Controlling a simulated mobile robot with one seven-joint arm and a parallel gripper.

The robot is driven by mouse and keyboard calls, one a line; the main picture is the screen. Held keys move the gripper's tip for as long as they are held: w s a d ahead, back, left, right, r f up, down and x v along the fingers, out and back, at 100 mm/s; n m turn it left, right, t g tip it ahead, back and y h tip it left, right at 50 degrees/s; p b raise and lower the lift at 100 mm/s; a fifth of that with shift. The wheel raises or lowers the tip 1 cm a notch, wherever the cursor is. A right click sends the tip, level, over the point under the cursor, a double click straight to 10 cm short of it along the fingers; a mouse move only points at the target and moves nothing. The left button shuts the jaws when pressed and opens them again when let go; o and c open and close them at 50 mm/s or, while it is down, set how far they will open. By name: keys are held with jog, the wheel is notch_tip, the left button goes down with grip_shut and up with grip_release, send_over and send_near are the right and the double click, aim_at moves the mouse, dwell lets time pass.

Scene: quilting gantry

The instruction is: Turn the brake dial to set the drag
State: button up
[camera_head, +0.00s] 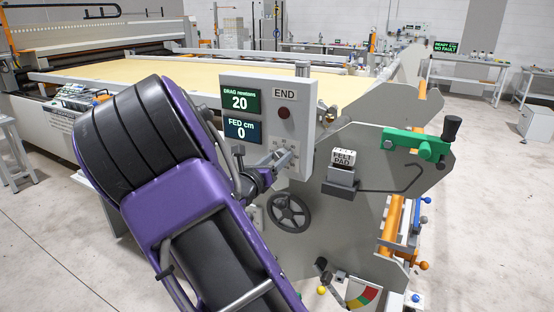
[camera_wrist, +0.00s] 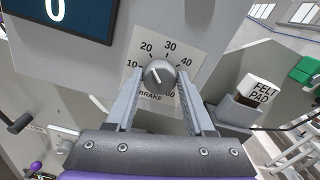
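The brake dial (camera_wrist: 159,76) is a round grey knob on a white scale plate marked 10, 20, 30 and 40, with BRAKE below. Its pale pointer line leans to the upper left, toward the 10–20 side. My gripper (camera_wrist: 162,77) has one finger on each side of the knob. The fingers are apart; I cannot tell whether they touch it. In the head view my gripper (camera_head: 284,158) is at the lower part of the control panel (camera_head: 297,120) and largely hides the dial. The drag display (camera_head: 240,99) reads DRAG 20.
Below it, another display (camera_head: 241,129) reads FED cm 0. A red button (camera_head: 284,112) is under the END label. A black handwheel (camera_head: 289,212) is below the panel. A felt pad (camera_head: 344,158) and green crank (camera_head: 415,145) are to the right.

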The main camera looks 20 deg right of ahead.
grip_shut()
jog(key=shift+f+m+b, duration=0.25)
jog(key=shift+m+b, duration=0.35)
jog(key=shift+b, duration=0.15)
jog(key=shift+r+m+b, duration=0.2)
jog(key=shift+m+b, duration=0.8)
jog(key=shift+m, duration=0.2)
jog(key=o, duration=0.5)
grip_release()
jog(key=shift+o, duration=0.2)
jog(key=shift+s, duration=0.1)
